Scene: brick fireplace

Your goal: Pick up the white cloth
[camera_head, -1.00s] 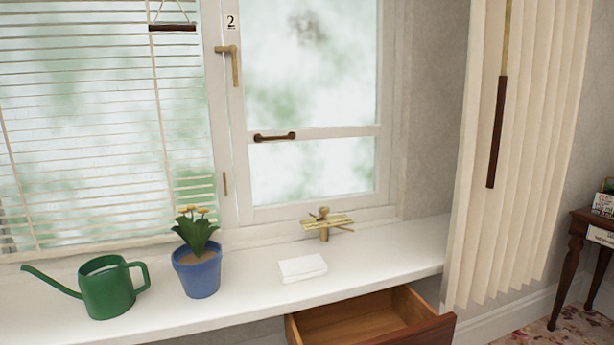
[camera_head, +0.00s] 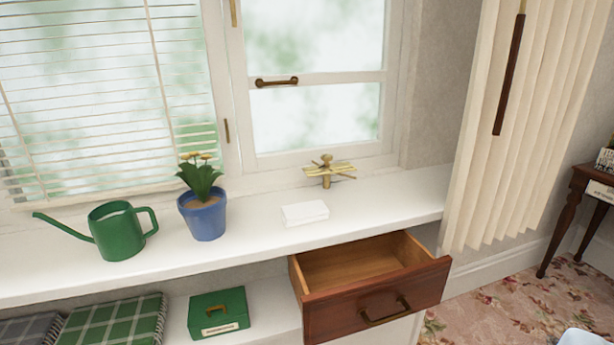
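The white cloth (camera_head: 304,213) lies folded in a small flat block on the white windowsill counter (camera_head: 262,247). It is right of the blue flower pot and in front of a small brass fitting. It sits a little behind and above the open drawer. Nothing covers it. My gripper is not in the picture.
A green watering can (camera_head: 118,232) and a blue pot (camera_head: 204,216) with yellow flowers stand left on the counter. An open wooden drawer (camera_head: 375,275) juts out below. Behind are the brass fitting (camera_head: 327,172) and window. Pleated curtains (camera_head: 510,150) hang right. A green box (camera_head: 218,313) sits below.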

